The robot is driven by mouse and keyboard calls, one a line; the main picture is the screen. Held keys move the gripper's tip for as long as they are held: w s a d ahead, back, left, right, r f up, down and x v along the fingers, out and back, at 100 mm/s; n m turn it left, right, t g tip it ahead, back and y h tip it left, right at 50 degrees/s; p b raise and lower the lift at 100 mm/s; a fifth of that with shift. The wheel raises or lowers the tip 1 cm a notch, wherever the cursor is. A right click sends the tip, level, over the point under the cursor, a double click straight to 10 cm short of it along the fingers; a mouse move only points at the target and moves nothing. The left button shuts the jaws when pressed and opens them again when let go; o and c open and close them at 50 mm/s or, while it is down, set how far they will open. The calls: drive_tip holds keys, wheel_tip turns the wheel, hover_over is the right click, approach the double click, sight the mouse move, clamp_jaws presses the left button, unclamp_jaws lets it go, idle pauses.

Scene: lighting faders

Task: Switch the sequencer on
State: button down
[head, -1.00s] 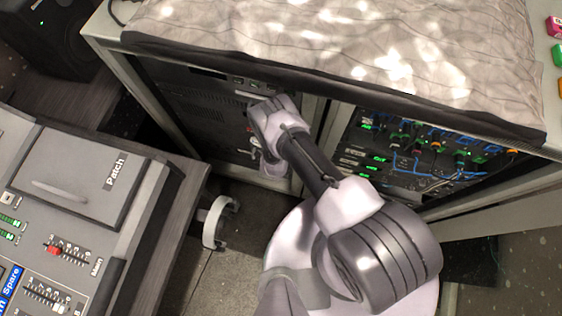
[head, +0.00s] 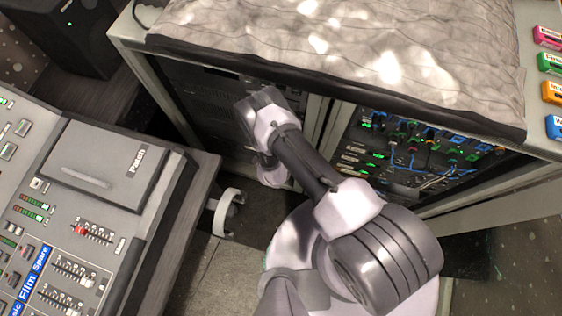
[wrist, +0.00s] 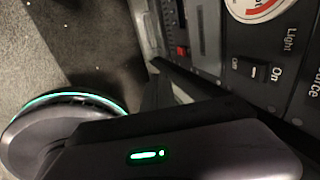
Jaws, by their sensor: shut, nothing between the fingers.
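No label reading "sequencer" can be made out in either view. In the wrist view, a dark panel carries a small rocker switch (wrist: 257,72) between the printed words Off and On, near the words Light and "ource". A round red-and-white dial (wrist: 262,8) is above it. My gripper (wrist: 170,130) is the dark body with a green light across the bottom of the wrist view; it is shut and empty, below the rocker switch in the picture. Its fingertips are not clearly visible. In the head view, my arm hides it before the rack.
A rack cabinet (head: 318,125) under a crumpled grey cover (head: 350,50) stands ahead, with cabled gear (head: 410,155) at right. A mixing desk (head: 105,165) is close on the left. A red button (wrist: 181,50) shows on neighbouring gear. Some floor is free between desk and rack.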

drive_tip(key=w+d+f+t+b, duration=0.1)
drive_tip(key=w+d+f+b, duration=0.1)
drive_tip(key=w+f+b, duration=0.5)
wheel_tip(320, 180, down, 3)
drive_tip(key=b, duration=0.2)
drive_tip(key=shift+b, duration=0.35)
drive_tip(key=shift+d, duration=0.1)
